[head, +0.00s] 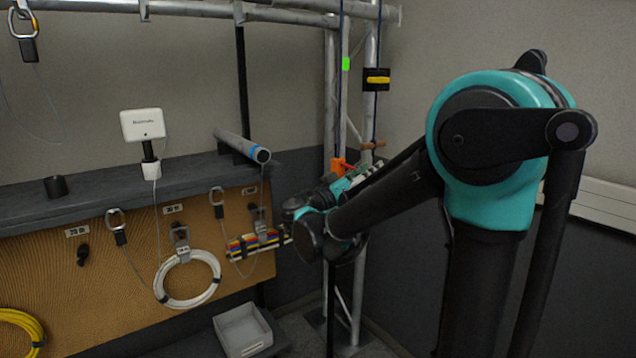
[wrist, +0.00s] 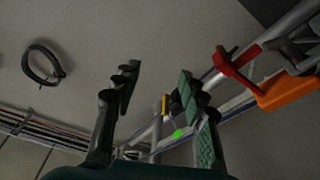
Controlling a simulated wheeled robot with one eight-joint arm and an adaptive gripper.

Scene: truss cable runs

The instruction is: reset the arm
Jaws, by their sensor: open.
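My arm reaches from the right of the head view toward the truss (head: 331,90), its far end folded beside the upright. In the wrist view my gripper (wrist: 158,88) has its two fingers wide apart with nothing between them. In the head view the fingers are small and partly lost against the truss and arm, so their shape is hard to make out there.
An orange clamp (wrist: 290,92) with a red handle (wrist: 236,68) is close right of my fingers. A green marker (head: 345,63) is on the truss. A shelf (head: 100,196), a pegboard (head: 100,275) with white cable coil (head: 212,262) and a grey bin (head: 243,330) stand left.

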